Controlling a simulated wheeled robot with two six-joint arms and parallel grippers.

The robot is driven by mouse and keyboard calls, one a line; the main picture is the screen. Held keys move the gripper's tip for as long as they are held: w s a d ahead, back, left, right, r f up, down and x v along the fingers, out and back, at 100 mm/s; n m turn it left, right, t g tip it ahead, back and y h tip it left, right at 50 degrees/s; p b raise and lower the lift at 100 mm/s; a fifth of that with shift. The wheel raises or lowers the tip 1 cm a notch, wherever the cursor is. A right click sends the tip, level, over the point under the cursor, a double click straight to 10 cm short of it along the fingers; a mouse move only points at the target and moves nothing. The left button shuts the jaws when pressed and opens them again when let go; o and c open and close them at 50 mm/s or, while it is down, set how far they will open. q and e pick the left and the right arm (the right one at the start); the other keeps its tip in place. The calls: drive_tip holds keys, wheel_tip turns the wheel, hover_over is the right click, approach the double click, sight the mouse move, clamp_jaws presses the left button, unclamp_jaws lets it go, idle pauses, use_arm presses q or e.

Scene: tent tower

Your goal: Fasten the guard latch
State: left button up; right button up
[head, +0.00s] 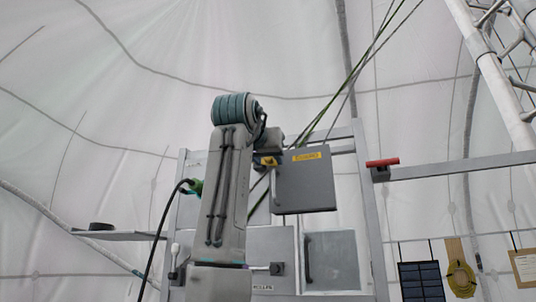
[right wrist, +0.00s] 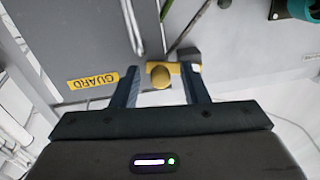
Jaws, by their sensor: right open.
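The grey guard panel (head: 305,184) with a yellow GUARD label (head: 307,156) is in the middle of the head view. Its label also shows in the right wrist view (right wrist: 93,81). The yellow latch (head: 268,161) is at the panel's left edge. In the right wrist view its round yellow knob (right wrist: 160,77) lies between the fingers of my right gripper (right wrist: 160,70). The gripper is open around the knob; I cannot tell whether either finger touches it. A yellow plate lies behind the knob, partly hidden by a finger. My left gripper is out of view.
A metal frame with grey lower panels (head: 331,258) stands below the guard. A red handle (head: 382,162) is on a rail to the right. Cables run diagonally above the guard. A shelf (head: 118,235) with a dark round object (head: 101,226) juts out at left.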

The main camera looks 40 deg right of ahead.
drive_tip(key=shift+w+d, duration=0.15)
drive_tip(key=shift+d, duration=0.1)
drive_tip(key=shift+r, duration=0.1)
drive_tip(key=shift+a, duration=0.15)
clamp_jaws()
drive_tip(key=shift+r+n+p, duration=0.15)
drive_tip(key=shift+r+n, duration=0.1)
drive_tip(key=shift+n, duration=0.5)
drive_tip(key=shift+r+n+p, duration=0.15)
drive_tip(key=shift+r+n, duration=0.1)
drive_tip(key=shift+n, duration=0.5)
unclamp_jaws()
